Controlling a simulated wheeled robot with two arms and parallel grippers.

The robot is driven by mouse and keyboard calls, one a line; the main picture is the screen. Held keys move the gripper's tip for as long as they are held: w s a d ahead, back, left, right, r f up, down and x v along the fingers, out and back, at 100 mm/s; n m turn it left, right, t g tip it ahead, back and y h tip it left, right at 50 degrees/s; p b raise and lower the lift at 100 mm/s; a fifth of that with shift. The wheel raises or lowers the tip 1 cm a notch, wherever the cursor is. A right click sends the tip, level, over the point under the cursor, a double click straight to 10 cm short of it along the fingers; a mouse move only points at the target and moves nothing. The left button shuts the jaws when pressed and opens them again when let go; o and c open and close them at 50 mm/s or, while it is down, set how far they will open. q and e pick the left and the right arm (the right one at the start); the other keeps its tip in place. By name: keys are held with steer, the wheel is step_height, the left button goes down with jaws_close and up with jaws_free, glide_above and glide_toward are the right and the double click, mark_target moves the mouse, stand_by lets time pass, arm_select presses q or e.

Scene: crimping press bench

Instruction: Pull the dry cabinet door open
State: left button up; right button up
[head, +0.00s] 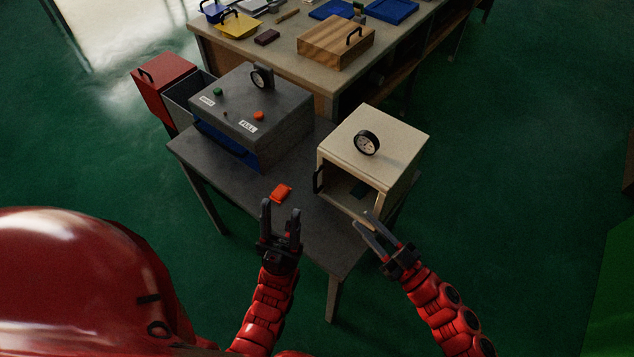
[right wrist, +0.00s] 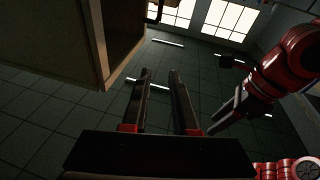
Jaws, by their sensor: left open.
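The dry cabinet (head: 395,140) is a cream box with a round gauge on top, at the right of the dark table. A black handle (head: 318,180) stands out at the left of its front. The interior and a small dark green item (head: 359,190) show through the front; I cannot tell whether a clear door covers it. My right gripper (head: 363,218) is open and empty, close to the cabinet's lower front right corner and away from the handle. Its fingers (right wrist: 159,75) are apart in the right wrist view. My left gripper (head: 281,208) is open in front of the orange-red item.
The orange-red item (head: 281,192) lies on the dark table (head: 325,235). A grey press (head: 245,105) with buttons and a gauge stands left of the cabinet. A red bin (head: 163,82) is further left. A bench (head: 280,55) with trays and a wooden box is behind.

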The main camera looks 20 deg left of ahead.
mark_target(316, 183)
steer(key=w+a+f, duration=0.1)
steer(key=w+a, duration=0.2)
steer(key=a, duration=0.2)
steer(key=w+a+f+h, duration=0.1)
steer(key=w+a, duration=0.3)
steer(key=a, duration=0.1)
steer(key=w+a+f+g+h, duration=0.1)
steer(key=w+a+f, duration=0.1)
steer(key=a, duration=0.3)
steer(key=shift+w+a+m, duration=0.4)
steer(key=shift+w, duration=0.3)
jaws_close()
stand_by(0.6)
